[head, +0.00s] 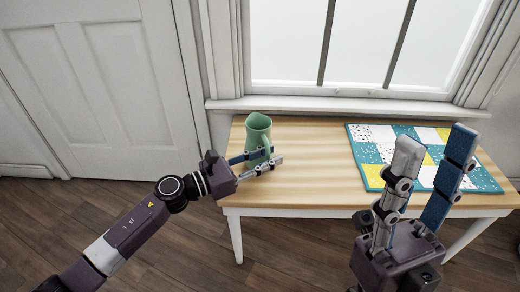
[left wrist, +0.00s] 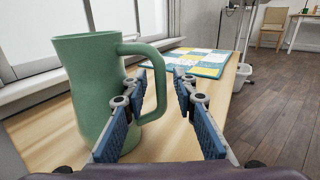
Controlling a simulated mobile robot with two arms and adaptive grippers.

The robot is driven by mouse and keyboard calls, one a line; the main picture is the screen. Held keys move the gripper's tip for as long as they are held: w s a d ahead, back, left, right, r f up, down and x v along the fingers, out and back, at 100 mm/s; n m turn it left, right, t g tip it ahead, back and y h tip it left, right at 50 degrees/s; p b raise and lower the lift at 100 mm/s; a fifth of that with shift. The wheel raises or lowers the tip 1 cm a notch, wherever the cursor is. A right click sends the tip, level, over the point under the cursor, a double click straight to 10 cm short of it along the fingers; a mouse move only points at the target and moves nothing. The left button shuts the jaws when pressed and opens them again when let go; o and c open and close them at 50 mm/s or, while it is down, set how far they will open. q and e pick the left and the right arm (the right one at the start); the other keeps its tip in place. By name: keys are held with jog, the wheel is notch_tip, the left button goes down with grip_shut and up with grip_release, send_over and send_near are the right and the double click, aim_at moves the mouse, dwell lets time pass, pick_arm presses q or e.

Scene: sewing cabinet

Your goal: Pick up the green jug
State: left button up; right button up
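The green jug (head: 258,128) stands upright on the wooden table near its left end. My left gripper (head: 263,160) is open at the jug's near side. In the left wrist view the jug's body (left wrist: 88,85) is on the left, and its handle (left wrist: 160,85) shows between the two spread fingers (left wrist: 160,110). The left finger overlaps the body and handle opening; I cannot tell whether it touches. My right gripper (head: 430,160) is open and empty, pointing up in front of the table's right part.
A teal, white and yellow patchwork quilt (head: 356,134) lies flat on the right of the wooden table (head: 310,165). A window (head: 350,45) is behind the table and a white door (head: 95,80) to the left. A chair (left wrist: 273,25) stands farther off. The table's middle is clear.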

pick_arm(q)
grip_shut()
jog(key=shift+r, duration=0.2)
dwell(0.3)
